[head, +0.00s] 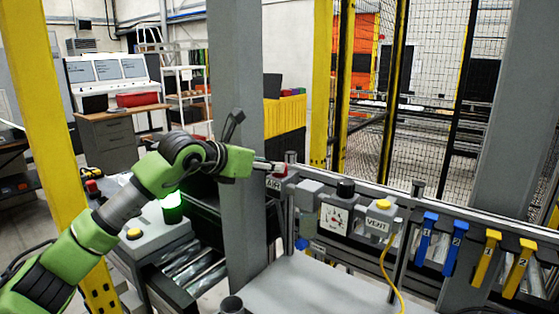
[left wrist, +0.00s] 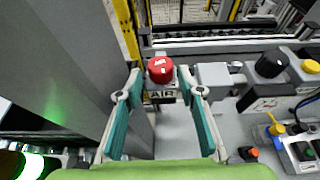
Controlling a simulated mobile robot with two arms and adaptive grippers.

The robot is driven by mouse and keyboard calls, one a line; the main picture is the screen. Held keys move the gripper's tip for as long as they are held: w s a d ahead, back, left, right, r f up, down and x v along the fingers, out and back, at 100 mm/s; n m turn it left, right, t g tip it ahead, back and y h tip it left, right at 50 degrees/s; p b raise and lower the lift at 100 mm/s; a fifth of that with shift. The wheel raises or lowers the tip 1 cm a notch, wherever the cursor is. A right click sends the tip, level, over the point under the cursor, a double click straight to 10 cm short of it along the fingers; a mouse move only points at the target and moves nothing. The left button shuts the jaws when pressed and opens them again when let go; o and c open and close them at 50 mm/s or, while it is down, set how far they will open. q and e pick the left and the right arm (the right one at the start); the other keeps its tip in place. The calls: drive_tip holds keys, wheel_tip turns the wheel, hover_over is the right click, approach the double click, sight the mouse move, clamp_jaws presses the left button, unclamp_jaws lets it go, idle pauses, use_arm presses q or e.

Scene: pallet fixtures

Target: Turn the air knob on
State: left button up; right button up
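The air knob (left wrist: 160,69) is a red round knob with a white mark on top, above an "AIR" label (left wrist: 162,96). In the head view the knob (head: 280,169) sits at the left end of the fixture's rail, partly hidden by my gripper. My left gripper (left wrist: 159,84) is open, with one finger on each side of the knob and visible gaps between. In the head view my left gripper (head: 268,166) reaches the knob from the left. I cannot tell whether the fingertips are level with the knob. My right gripper is in neither view.
Blue handles (head: 427,235) and yellow handles (head: 486,258) hang further right. A grey post (head: 240,120) stands close beside my left arm.

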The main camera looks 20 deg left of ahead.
use_arm(q)
drive_tip(key=p+x, duration=0.1)
drive_tip(key=x, duration=0.3)
drive_tip(key=shift+w+d+r+p, duration=0.1)
drive_tip(key=shift+w+d+p, duration=0.1)
drive_tip(key=shift+p, duration=0.1)
drive_tip(key=shift+x, duration=0.75)
drive_tip(key=shift+s+a, duration=0.1)
drive_tip(key=c, duration=0.8)
